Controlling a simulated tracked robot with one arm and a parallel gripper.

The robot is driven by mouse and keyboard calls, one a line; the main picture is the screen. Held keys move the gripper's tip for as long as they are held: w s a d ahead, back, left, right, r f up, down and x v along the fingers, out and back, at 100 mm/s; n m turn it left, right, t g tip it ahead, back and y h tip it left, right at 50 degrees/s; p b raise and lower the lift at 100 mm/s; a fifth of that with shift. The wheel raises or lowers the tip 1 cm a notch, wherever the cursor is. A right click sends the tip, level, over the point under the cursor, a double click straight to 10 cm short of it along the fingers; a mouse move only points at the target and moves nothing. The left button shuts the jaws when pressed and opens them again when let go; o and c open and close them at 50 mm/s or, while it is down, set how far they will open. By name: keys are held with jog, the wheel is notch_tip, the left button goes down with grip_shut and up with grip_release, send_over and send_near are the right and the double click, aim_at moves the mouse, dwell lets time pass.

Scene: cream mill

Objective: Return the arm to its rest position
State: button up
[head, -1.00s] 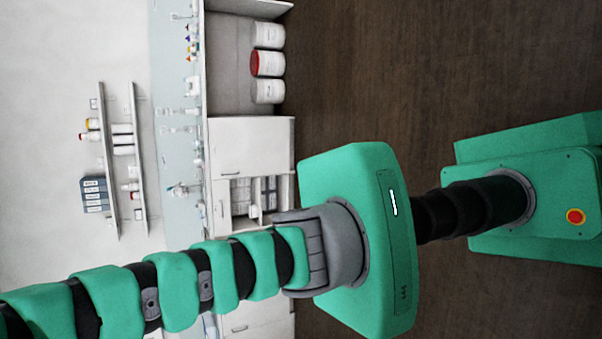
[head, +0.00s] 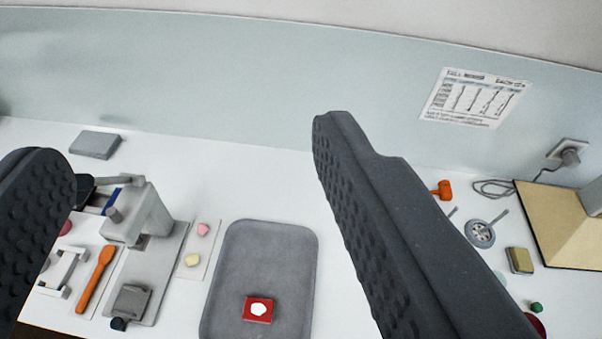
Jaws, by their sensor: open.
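My gripper (head: 195,140) shows in the head view as two dark, dimpled fingers set wide apart. It is open, with nothing between the fingers. It is in front of the camera, above a white counter. Past the gap lies a grey tray (head: 265,245) with a red square piece (head: 258,309) bearing a white shape on it. The rest of my arm is out of view now.
A grey metal press (head: 146,212) stands at left, beside an orange spatula (head: 96,280). Pink (head: 203,229) and yellow (head: 193,260) pieces lie left of the tray. At right are a small orange object (head: 443,190), a round metal part (head: 480,234) and a tan board (head: 565,235). A pale wall panel closes the back.

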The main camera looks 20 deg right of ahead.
jog(key=shift+s+r, duration=0.1)
jog(key=shift+r, duration=0.1)
jog(key=shift+f+b, duration=1.05)
dwell(0.3)
